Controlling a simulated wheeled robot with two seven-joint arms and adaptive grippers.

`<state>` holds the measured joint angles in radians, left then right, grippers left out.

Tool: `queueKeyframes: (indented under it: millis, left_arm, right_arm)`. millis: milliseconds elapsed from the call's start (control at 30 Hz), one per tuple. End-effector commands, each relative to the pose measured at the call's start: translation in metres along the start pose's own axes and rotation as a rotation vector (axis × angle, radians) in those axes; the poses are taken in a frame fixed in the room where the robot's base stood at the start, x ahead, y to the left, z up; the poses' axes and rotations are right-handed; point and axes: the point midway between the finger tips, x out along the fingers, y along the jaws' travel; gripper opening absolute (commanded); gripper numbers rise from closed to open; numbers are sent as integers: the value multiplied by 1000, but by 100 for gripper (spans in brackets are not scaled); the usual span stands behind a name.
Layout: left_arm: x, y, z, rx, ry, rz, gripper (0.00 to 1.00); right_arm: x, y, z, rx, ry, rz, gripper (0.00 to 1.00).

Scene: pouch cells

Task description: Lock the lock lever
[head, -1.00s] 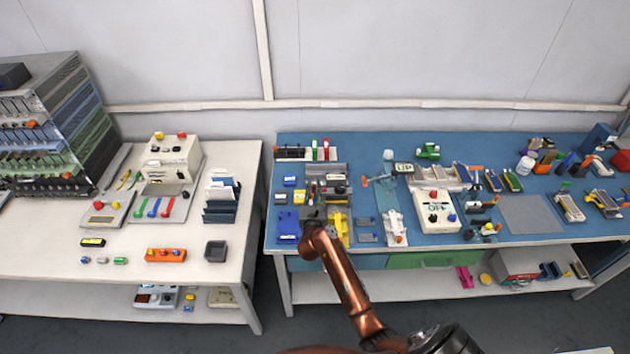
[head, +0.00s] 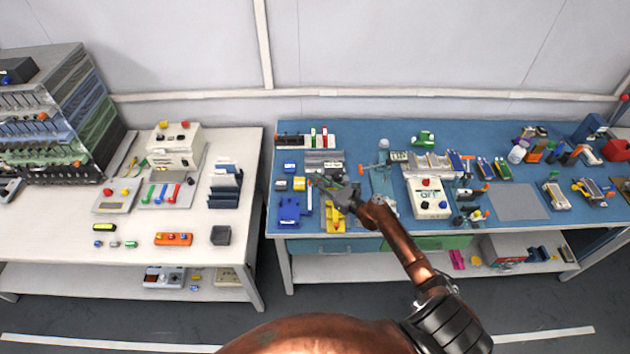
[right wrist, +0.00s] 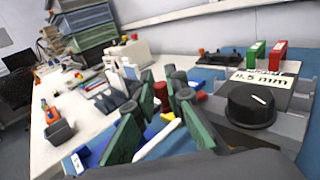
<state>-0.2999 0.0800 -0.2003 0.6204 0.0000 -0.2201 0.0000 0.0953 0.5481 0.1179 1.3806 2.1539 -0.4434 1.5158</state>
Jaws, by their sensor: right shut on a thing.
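My right gripper (head: 328,184) reaches over the front left part of the blue bench, at a cluster of small fixtures. In the right wrist view its two dark green fingers (right wrist: 165,84) close toward each other, with a small red piece (right wrist: 160,93) showing between them. This looks like the lock lever's handle, but the fingers hide most of it and its angle cannot be told. A white bar (right wrist: 158,140) lies between the fingers, lower down. My left gripper is not in view.
A black knob (right wrist: 251,104) on a grey fixture stands close at right in the wrist view. A yellow fixture (head: 335,216) and blue tray (head: 289,212) lie near the bench front. A white control box (head: 430,198) stands right of the gripper. A grey mat (head: 516,201) lies clear.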

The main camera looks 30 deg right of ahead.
Motion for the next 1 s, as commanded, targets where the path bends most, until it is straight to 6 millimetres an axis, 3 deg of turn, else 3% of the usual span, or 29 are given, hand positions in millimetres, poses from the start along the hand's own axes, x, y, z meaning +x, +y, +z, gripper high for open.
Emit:
queueKeyframes:
  millis: [300, 900, 933, 1000]
  left_arm:
    - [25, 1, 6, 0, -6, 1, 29]
    - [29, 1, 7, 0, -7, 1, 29]
    - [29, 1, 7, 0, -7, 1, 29]
    - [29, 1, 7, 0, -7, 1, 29]
  right_arm:
    - [-6, -3, -3, -2, 1, 148, 0]
    - [-7, -4, 0, -2, -1, 189, 0]
    - [-7, -4, 0, -2, -1, 189, 12]
    - [-7, -4, 1, -2, -1, 189, 17]
